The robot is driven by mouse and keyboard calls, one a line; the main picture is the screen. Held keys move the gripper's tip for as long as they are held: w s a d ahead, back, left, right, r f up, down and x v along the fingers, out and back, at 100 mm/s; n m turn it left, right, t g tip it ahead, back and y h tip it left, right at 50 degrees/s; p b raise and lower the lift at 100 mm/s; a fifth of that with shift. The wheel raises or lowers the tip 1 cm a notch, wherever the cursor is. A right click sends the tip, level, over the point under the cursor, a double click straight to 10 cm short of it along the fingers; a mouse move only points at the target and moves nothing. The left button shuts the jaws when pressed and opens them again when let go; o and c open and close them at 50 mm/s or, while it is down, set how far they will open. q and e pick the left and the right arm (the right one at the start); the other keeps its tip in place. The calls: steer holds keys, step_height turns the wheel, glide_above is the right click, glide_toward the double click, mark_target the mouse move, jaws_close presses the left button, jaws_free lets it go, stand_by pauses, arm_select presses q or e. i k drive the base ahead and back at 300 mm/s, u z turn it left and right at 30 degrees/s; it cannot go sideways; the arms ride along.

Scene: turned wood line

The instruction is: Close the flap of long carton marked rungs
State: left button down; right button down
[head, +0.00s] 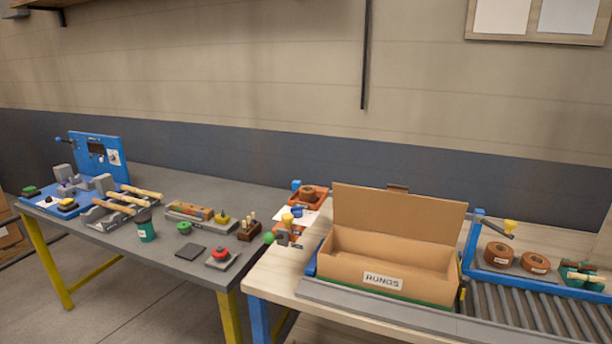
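The long carton (388,274) carries a white label reading RUNGS on its front. It sits on the pale wood bench on the right. Its brown flap (398,212) stands upright along the back edge, so the carton is open at the top. The inside looks empty, though its floor is partly hidden by the front wall. Neither of my grippers shows in the head view.
Left of the carton are a red-orange bin (309,198) and small tools. On the right are a roller conveyor (545,312), brown tape rolls (500,254) and a blue post with a yellow-tipped lever (510,226). A grey table (180,258) with wooden parts stands left.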

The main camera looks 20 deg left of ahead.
mark_target(394, 212)
steer(key=u, duration=1.3)
steer(key=i, duration=1.35)
steer(key=z, duration=2)
